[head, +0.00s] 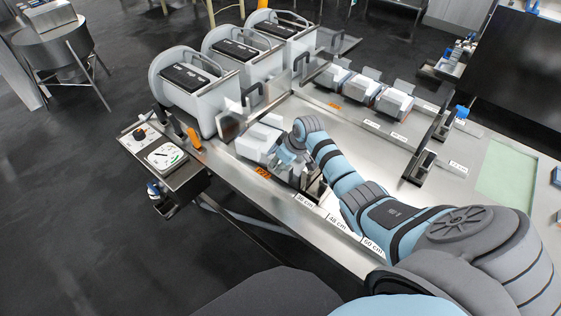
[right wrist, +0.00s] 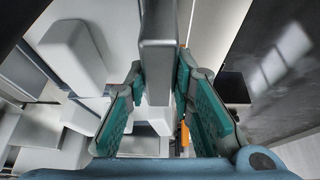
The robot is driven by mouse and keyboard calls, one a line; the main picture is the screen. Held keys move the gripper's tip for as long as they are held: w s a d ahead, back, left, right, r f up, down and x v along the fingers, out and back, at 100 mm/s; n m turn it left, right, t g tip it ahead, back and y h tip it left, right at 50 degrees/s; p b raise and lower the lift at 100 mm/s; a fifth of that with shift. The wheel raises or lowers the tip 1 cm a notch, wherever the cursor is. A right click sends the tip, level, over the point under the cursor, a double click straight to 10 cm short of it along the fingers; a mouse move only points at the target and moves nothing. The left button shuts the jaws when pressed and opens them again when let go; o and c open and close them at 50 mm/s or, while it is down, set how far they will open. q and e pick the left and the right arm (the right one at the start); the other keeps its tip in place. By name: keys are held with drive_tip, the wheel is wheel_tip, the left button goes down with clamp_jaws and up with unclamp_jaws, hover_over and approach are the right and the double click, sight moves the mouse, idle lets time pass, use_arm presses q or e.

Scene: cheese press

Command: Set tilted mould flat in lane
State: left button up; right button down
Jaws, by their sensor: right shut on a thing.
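A pale grey mould (head: 258,141) stands on the steel table in front of the nearest press, at the end of the near lane. Whether it lies flat or tilted is hard to tell, because my gripper covers its right side. My right gripper (head: 292,160) is at the mould's right side. In the right wrist view, the teal-padded fingers of my right gripper (right wrist: 160,88) are shut on a dark grey upright bar (right wrist: 158,32), apparently the mould's handle. Pale blocks of the mould (right wrist: 74,52) show to the left of the fingers. My left gripper is out of view.
Three presses (head: 190,82) stand in a row at the back left. Several other moulds (head: 393,103) sit in a farther lane. A control box (head: 165,155) hangs at the table's left edge. The steel table (head: 400,235) has distance labels along its near lane.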

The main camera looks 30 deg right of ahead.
drive_tip(key=c, duration=1.4)
unclamp_jaws()
drive_tip(key=shift+r, duration=0.15)
drive_tip(key=shift+o, duration=0.5)
drive_tip(key=shift+s, duration=0.15)
drive_tip(key=w+a+r+p+v, duration=0.1)
drive_tip(key=w+p+v, duration=0.1)
drive_tip(key=p+v, duration=0.4)
drive_tip(key=w+a+r+p+v, duration=0.1)
drive_tip(key=p+v, duration=0.6)
drive_tip(key=v, duration=0.8)
drive_tip(key=shift+w+d, duration=0.4)
drive_tip(key=shift+f, duration=0.15)
